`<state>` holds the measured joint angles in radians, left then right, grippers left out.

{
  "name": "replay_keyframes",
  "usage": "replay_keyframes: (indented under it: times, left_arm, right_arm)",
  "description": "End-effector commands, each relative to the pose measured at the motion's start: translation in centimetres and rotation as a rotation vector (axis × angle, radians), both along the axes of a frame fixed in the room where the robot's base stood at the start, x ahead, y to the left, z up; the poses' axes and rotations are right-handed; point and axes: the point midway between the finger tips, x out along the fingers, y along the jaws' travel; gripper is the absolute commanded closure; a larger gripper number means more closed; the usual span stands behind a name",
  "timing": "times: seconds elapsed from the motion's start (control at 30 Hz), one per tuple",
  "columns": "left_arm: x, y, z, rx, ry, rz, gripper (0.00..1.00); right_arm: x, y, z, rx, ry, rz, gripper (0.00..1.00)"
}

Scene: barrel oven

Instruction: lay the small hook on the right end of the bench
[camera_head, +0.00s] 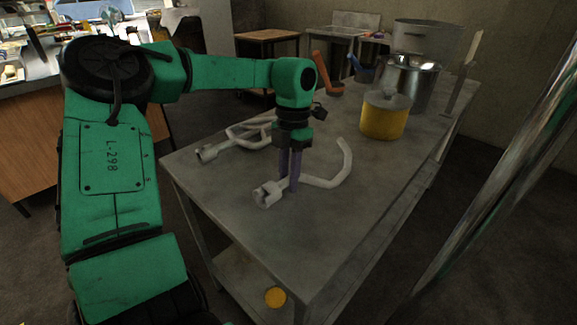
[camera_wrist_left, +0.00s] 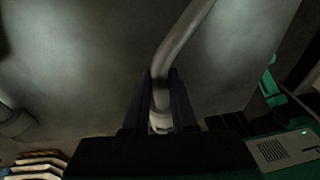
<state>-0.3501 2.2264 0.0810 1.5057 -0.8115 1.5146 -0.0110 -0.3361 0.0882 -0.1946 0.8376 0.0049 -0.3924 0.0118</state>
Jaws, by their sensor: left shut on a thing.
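The small hook (camera_head: 325,182) is a pale grey metal rod with a curved end at the right and a notched fitting at the left. My left gripper (camera_head: 289,188) points down with its fingers shut on the hook's straight part near the fitting. The hook is at or just above the grey bench (camera_head: 245,215); contact is unclear. In the left wrist view the hook (camera_wrist_left: 182,38) runs up from between the fingertips (camera_wrist_left: 160,78). My right gripper is not in view.
Farther back on the bench are a yellow pot (camera_head: 384,120), steel pots (camera_head: 411,83), an orange-brown tool (camera_head: 322,72) and a blue tool (camera_head: 360,70). The bench's near end is clear.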

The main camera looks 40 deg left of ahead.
Motion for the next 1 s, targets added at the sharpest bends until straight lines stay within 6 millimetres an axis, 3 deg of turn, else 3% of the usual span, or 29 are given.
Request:
replay_keyframes:
  times: [0.87, 0.9, 0.97, 1.0]
  left_arm:
    - [0.0, -0.1, -1.4, -0.001, 0.0, -0.001, 1.0]
    - [0.0, -0.1, -1.3, -0.001, -0.001, -0.001, 0.68]
    - [0.0, 0.0, -1.3, -0.001, -0.001, -0.001, 0.45]
    - [0.0, 0.0, -1.3, 0.0, 0.0, -0.001, 0.4]
  right_arm:
    - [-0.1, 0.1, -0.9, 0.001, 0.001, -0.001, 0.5]
    - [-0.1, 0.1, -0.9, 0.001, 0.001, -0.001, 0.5]
    - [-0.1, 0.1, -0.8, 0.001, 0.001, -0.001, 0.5]
    - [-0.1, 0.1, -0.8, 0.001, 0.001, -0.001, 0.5]
